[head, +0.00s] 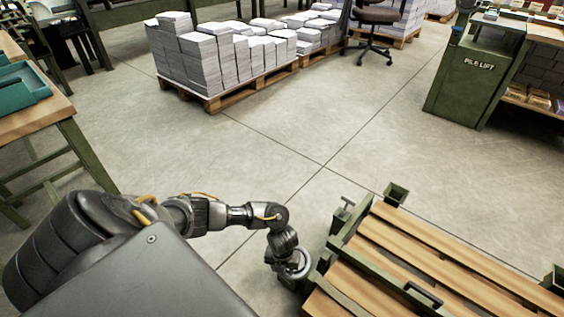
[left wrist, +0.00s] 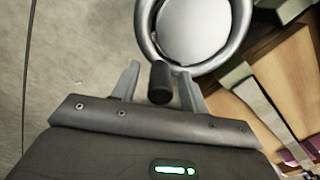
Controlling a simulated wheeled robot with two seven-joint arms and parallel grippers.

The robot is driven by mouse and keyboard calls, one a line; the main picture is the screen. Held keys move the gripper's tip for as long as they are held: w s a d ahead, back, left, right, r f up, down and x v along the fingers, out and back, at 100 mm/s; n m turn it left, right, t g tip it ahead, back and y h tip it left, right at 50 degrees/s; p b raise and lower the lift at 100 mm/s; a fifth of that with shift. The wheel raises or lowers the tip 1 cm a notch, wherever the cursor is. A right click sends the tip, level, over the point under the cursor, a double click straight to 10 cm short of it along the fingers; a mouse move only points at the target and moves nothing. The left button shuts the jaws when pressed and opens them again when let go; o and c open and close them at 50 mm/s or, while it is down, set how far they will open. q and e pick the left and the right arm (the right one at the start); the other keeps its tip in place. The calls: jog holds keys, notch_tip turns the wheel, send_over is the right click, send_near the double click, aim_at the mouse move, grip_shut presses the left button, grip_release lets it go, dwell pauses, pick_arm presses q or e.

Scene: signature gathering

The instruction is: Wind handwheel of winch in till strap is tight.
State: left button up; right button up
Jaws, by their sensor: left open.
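The handwheel (left wrist: 147,22) shows in the left wrist view as a round metal rim around a pale disc, cut off by the top edge. Its dark knob (left wrist: 160,80) stands between the two fingers of my left gripper (left wrist: 158,84). The fingers are open, one on each side of the knob, with gaps visible. A flat greyish strap (left wrist: 262,108) runs over brown wood at the right. In the head view my left arm reaches down to the left side of a slatted wooden platform (head: 440,250); the fingers cannot be made out there. My right gripper is not in view.
The platform has a green metal frame with corner sockets (head: 396,193). A pallet of paper stacks (head: 215,60) stands at the back, with an office chair (head: 380,18) beside it. A green pile lift cabinet (head: 470,80) is at right, a workbench (head: 35,115) at left. Open floor lies between.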

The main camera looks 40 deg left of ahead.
pick_arm(q)
grip_shut()
